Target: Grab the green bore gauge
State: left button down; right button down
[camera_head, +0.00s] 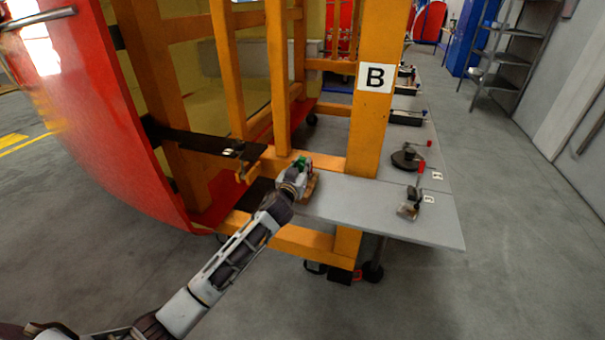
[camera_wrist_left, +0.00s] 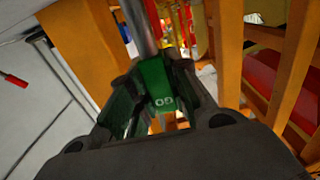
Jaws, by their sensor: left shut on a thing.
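The green bore gauge (camera_wrist_left: 158,92) shows in the left wrist view between the fingers of my left gripper (camera_wrist_left: 152,100). White markings are on its green body, and a grey metal rod rises from it. My left gripper is shut on the gauge. In the head view my left gripper (camera_head: 300,178) is at the left end of the grey shelf, by the orange frame, and only a little green shows at its tip. Most of the gauge is hidden there. My right gripper is in neither view.
The grey shelf (camera_head: 385,215) carries a dark round tool (camera_head: 406,158) with a red handle and a small dark and metal tool (camera_head: 411,203). An orange post (camera_head: 378,110) with a B sign stands close by. A red nosecone (camera_head: 110,130) is at left. Floor at right is clear.

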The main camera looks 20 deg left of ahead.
aim_at(302, 158)
pick_arm(q)
jog(key=shift+r, duration=2.3)
